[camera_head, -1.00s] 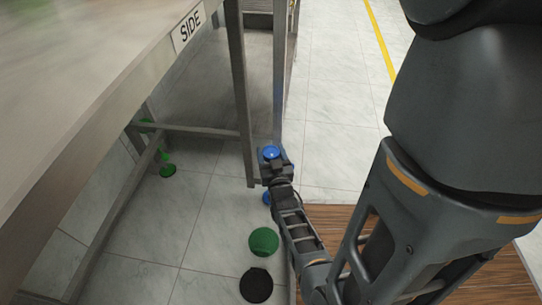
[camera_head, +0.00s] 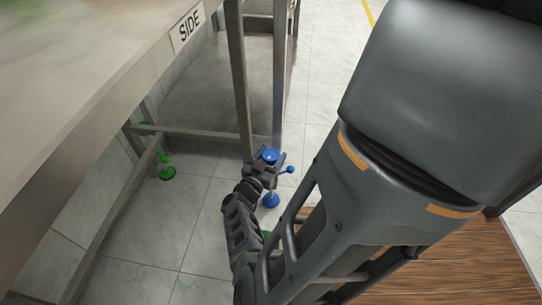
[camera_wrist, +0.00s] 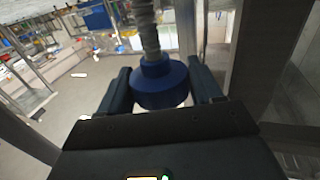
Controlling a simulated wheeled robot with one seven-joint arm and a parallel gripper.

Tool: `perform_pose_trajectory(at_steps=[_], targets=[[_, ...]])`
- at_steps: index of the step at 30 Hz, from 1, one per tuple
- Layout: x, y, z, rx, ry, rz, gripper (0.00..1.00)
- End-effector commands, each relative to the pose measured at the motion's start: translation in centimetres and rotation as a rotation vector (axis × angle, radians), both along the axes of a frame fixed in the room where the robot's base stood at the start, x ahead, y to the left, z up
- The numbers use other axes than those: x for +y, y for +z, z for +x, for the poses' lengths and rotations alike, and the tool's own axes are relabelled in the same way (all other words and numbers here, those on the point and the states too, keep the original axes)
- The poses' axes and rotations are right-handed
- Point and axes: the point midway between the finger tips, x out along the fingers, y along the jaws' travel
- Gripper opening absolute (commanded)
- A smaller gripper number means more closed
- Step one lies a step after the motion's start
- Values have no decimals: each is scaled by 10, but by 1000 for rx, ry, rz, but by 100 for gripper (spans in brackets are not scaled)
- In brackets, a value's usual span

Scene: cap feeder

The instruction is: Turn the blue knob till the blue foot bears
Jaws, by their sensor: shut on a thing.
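The blue knob (camera_head: 270,156) sits low by the table's near leg, with a blue ball-ended arm (camera_head: 290,170) at its right. In the wrist view the knob (camera_wrist: 158,84) is a wide blue collar on a grey threaded rod (camera_wrist: 148,30). My gripper (camera_head: 266,163) is shut on the knob, one finger on each side in the wrist view (camera_wrist: 161,86). The blue foot (camera_head: 271,200) shows below the knob in the head view, close to the tiles. I cannot tell whether it touches the floor.
The table (camera_head: 75,120), marked SIDE, overhangs the left, with metal legs and a low crossbar (camera_head: 195,133). A green foot (camera_head: 166,173) stands at the far left leg. A green thing (camera_head: 267,236) is mostly hidden by my arm.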

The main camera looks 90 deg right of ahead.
Motion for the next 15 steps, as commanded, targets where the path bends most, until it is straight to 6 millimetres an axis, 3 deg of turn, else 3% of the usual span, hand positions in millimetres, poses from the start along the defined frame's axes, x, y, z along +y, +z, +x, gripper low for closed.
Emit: perform_pose_trajectory(at_steps=[15], targets=[[0, 3, 0, 1, -58, -7, 34]])
